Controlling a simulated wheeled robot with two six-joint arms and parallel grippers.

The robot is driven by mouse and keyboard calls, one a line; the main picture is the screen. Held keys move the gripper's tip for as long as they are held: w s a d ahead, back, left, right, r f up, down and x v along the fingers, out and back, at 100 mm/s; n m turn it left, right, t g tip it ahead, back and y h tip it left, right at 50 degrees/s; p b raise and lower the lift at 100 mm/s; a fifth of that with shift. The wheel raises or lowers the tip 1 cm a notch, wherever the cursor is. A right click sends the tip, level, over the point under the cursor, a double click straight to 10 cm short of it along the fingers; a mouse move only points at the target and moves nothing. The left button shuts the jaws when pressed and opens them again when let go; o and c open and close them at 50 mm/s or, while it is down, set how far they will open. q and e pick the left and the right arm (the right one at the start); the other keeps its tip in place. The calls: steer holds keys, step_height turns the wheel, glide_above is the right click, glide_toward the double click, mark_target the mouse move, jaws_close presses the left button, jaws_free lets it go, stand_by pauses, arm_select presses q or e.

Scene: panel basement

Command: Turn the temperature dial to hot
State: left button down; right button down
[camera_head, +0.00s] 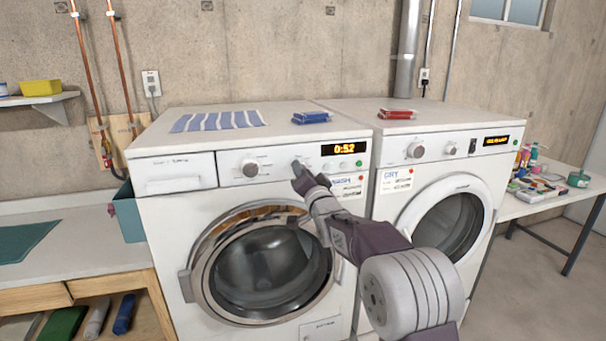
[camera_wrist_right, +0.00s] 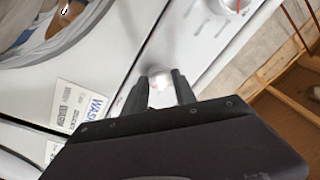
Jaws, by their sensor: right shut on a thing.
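The washer (camera_head: 163,222), with a WASH label (camera_head: 346,186), stands on the left. Its panel has a left dial (camera_head: 252,169) and a right dial on which my right gripper (camera_head: 300,170) is shut. The gripper mostly hides this right dial in the head view. In the right wrist view the dial (camera_wrist_right: 159,88) shows pale and blurred between the two dark fingers. I cannot read the temperature marks or where its pointer stands. My left gripper is not in view.
A lit display (camera_head: 345,149) shows 0:52 right of the dials. The washer door (camera_head: 262,268) is round and glazed. A dryer (camera_head: 394,218) stands to the right. A striped cloth (camera_head: 218,121), blue packet (camera_head: 312,117) and red packet (camera_head: 397,113) lie on top.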

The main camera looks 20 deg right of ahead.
steer(key=shift+r, duration=0.25)
steer(key=c, duration=1.2)
jaws_free()
steer(key=shift+c, duration=0.2)
steer(key=shift+o, duration=1.2)
steer(key=shift+w+f, duration=0.1)
steer(key=shift+f, duration=0.1)
steer(key=s+f+b, duration=0.1)
steer(key=s+b, duration=0.1)
steer(key=s, duration=0.7)
